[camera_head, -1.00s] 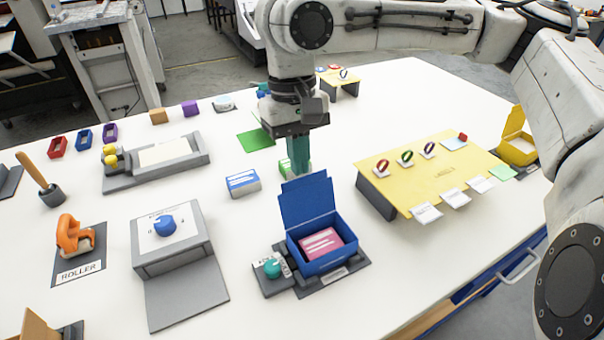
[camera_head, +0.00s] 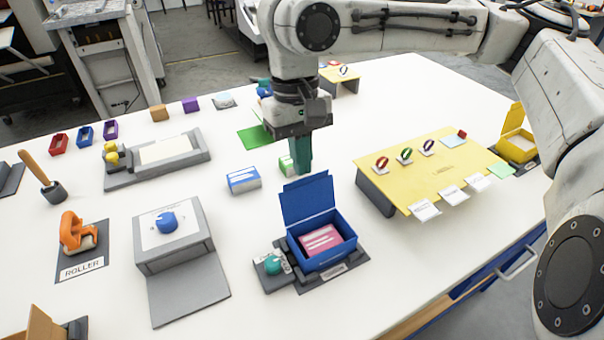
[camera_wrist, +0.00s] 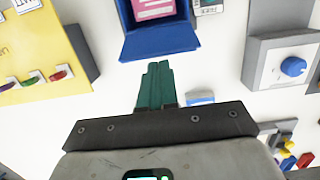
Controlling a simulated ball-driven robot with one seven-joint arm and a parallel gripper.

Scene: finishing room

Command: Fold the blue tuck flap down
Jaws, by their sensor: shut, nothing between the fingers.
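The blue box (camera_head: 318,255) sits open on a dark base plate, with a pink card pack (camera_head: 320,240) inside. Its blue tuck flap (camera_head: 307,200) stands up from the box's far side. In the wrist view the flap (camera_wrist: 160,40) shows at the top, with the pink pack (camera_wrist: 153,8) beyond it. My gripper (camera_head: 301,168) points down just behind the flap, seen from the head camera. Its teal fingers (camera_wrist: 155,85) are shut and empty. They look close to the flap's edge in the wrist view, but I see no clear contact.
A teal knob (camera_head: 272,265) is on the fixture left of the box. A grey console with a blue knob (camera_head: 166,222) stands further left. A blue-and-white carton (camera_head: 243,180) is near my gripper. A yellow stand (camera_head: 440,185) with rings is at right.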

